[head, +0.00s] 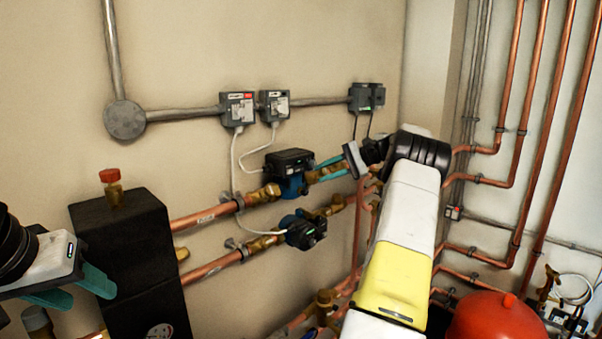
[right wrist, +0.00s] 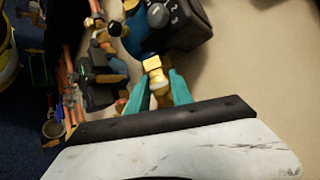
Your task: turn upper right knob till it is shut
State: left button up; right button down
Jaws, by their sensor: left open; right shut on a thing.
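The upper right knob (right wrist: 157,82) is part of the brass fitting beside the upper pump (head: 289,172). In the head view, the brass there (head: 313,177) is partly covered by my gripper. My right gripper (head: 322,168) reaches in from the right, and its teal fingers are shut around the knob. In the right wrist view, the fingers (right wrist: 156,92) stand on both sides of the brass. The knob's exact angle is hard to tell. My left gripper (head: 80,288) is open and empty at the lower left, in front of a black box.
A lower pump (head: 305,231) sits on the lower copper pipe. The black box (head: 125,240) with a red-capped fitting (head: 111,187) stands at left. Grey switch boxes (head: 238,108) hang above, with cables running down. Vertical copper pipes (head: 548,150) and a red vessel (head: 498,317) are at right.

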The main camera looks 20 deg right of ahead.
dwell(0.4)
jog(key=c, duration=1.1)
grip_release()
jog(key=shift+v, duration=3.85)
